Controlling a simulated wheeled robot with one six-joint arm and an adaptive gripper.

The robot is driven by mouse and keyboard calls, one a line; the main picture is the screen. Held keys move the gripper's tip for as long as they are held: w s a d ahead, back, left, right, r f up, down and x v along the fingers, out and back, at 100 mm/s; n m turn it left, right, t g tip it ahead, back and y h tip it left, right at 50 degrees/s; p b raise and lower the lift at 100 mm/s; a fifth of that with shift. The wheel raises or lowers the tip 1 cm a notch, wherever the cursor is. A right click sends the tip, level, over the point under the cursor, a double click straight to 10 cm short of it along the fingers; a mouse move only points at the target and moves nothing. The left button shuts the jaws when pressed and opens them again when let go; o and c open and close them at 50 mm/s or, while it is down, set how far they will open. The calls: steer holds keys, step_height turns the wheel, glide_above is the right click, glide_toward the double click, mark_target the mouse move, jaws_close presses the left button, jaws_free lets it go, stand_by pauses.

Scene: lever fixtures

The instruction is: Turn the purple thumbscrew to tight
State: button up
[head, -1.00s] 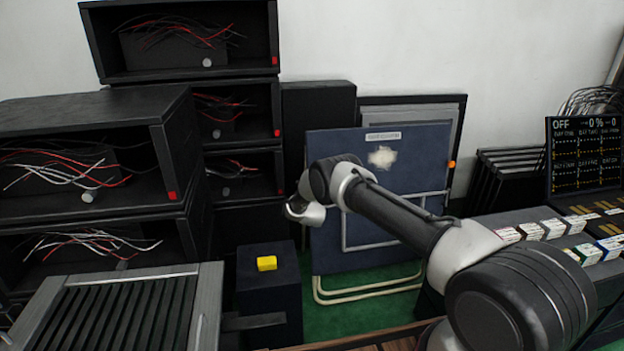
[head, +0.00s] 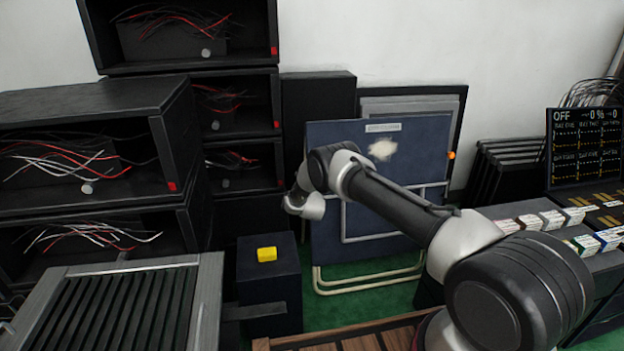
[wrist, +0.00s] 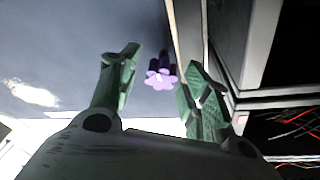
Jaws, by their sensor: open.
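The purple thumbscrew (wrist: 160,79) shows in the wrist view, with a lobed head on a darker purple stem. It is mounted on a dark panel (wrist: 75,55), close to the panel's edge. My gripper (wrist: 160,62) is open, with one green finger on each side of the thumbscrew in the picture. I see no contact, and the remaining distance is hard to tell. In the head view the thumbscrew and the fingers cannot be made out. There my arm's end bends down in front of the blue panel's left edge (head: 322,250).
Black racks with red and white wires (head: 90,160) stand left. A dark box with a yellow block (head: 267,254) stands below my arm's end. A console with a screen (head: 585,150) is at right. Green floor (head: 375,295) shows below the panel.

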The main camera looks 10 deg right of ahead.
steer(key=s+a, duration=0.2)
steer(key=s, duration=0.8)
steer(key=shift+s+f, duration=0.35)
steer(key=shift+f, duration=0.1)
